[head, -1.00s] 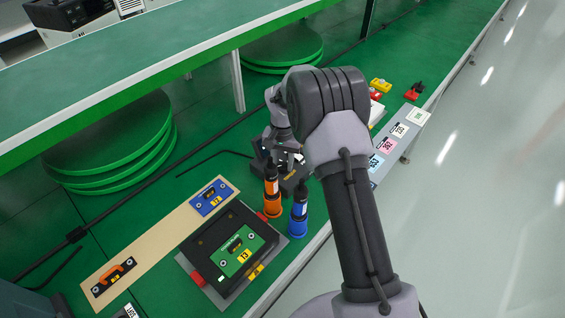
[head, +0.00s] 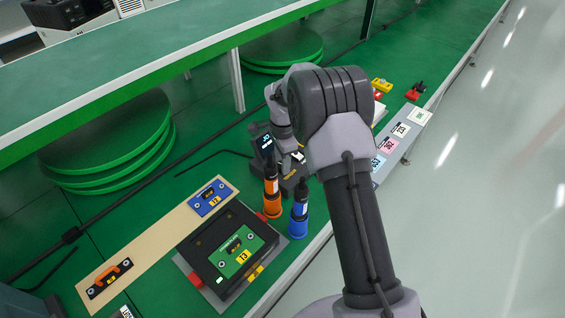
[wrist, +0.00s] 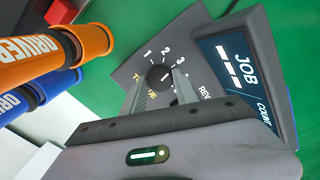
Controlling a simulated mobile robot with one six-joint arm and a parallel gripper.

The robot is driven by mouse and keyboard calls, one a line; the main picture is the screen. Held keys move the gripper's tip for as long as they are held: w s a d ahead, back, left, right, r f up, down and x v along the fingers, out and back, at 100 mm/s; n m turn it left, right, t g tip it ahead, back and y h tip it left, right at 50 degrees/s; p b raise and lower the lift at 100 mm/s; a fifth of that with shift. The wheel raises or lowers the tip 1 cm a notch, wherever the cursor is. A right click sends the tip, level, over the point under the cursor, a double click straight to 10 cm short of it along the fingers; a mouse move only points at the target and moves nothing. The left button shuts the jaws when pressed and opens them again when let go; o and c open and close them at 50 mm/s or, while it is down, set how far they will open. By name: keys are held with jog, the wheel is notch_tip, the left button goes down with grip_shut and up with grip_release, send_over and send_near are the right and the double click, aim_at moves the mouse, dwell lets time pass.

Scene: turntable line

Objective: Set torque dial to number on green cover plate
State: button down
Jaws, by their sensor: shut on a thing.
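The torque dial (wrist: 157,72) is a dark round knob on a grey controller face, with white numbers 1, 2 and 3 visible around it in the wrist view. My gripper (wrist: 161,84) has one finger on each side of the dial and is shut on it. A small white mark shows on the knob, but I cannot tell which number it points to. The green cover plate (head: 229,259) lies on a black box at the front of the bench in the head view. Its yellow label looks like "T3".
The controller's screen (wrist: 236,75) reads "JOB" and "COUNT", right beside my gripper. An orange driver (head: 272,197) and a blue driver (head: 299,217) stand close to the controller. A wooden strip (head: 150,243) carries a blue plate (head: 208,198) and an orange-handled plate (head: 107,279).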

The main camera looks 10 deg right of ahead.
jog(key=shift+m, duration=0.8)
jog(key=c, duration=0.9)
grip_release()
jog(key=shift+c, duration=0.2)
notch_tip(320, 180, up, 17)
jog(key=p, duration=0.5)
jog(key=shift+r+p, duration=0.2)
jog(key=shift+p, duration=0.2)
